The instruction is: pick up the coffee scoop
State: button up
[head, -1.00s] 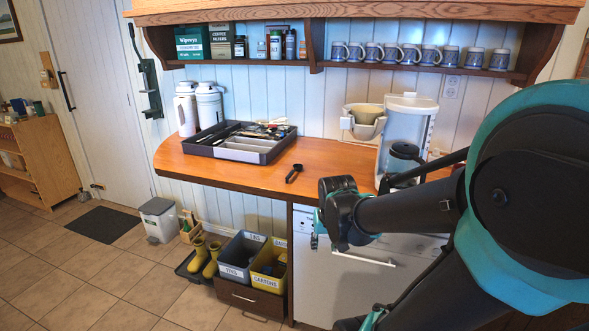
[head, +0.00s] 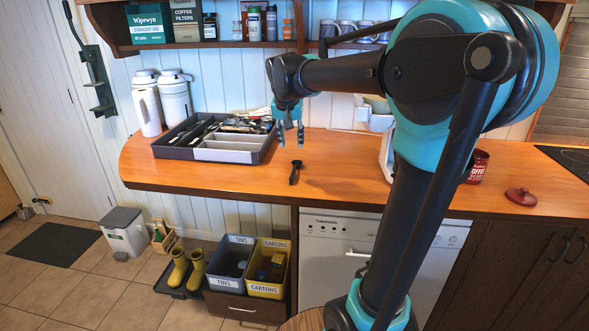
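The black coffee scoop (head: 296,171) lies on the wooden counter (head: 225,178), just right of the utensil tray, with its round bowl end at the top and its handle toward the front edge. My gripper (head: 290,139) points down above and slightly behind the scoop in the picture, apart from it. Its two fingers are spread with a gap between them, and nothing is held. The grey utensil tray (head: 225,156) stands at the left on the counter with several utensils in it.
Two white flasks (head: 160,98) stand behind the tray at left. A red coffee tin (head: 477,166) and a dark red lid (head: 521,197) are on the right. My arm covers much of the coffee maker (head: 387,155). The shelf (head: 235,43) hangs above. The counter around the scoop is clear.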

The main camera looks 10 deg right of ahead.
aim_at(294, 170)
jog(key=x, duration=1.4)
jog(key=shift+w+d+f, duration=0.1)
jog(key=shift+w+f, duration=0.05)
jog(key=shift+f, duration=0.05)
jog(key=shift+c, duration=0.3)
grip_shut()
